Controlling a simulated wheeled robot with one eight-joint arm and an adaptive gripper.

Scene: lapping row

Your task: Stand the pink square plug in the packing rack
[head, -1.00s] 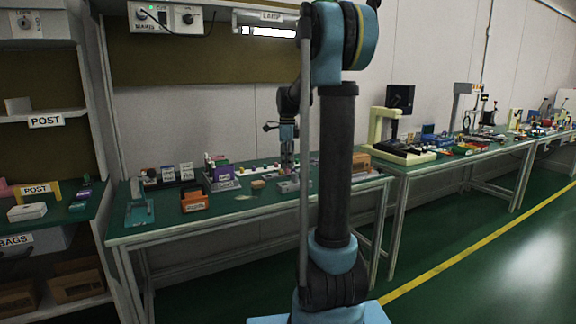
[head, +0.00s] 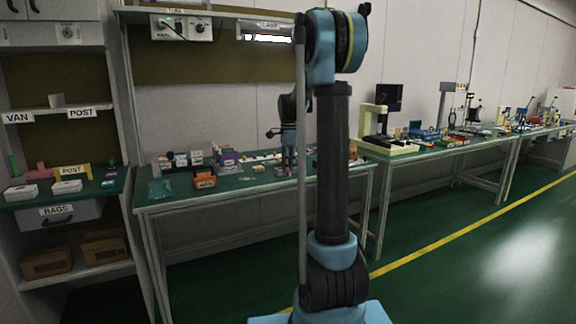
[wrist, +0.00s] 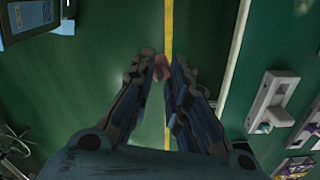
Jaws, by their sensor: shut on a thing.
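In the wrist view my gripper (wrist: 163,82) is shut on a small dull pink piece, the pink plug (wrist: 161,67), held at the fingertips. The fingers hide part of it, so its full shape is unclear. Green floor with a yellow line shows below it. In the head view my gripper (head: 289,166) points down in front of the bench, small and partly dark; the plug is too small to make out there. A pale purple labelled holder (head: 229,159) stands on the bench left of the gripper. I cannot tell whether it is the packing rack.
The bench (head: 165,206) also carries an orange labelled box (head: 204,182) and several small blocks. Shelves with white trays (head: 67,187) stand at the left. In the wrist view a grey bracket-like part (wrist: 270,101) lies at the right. The floor in front is clear.

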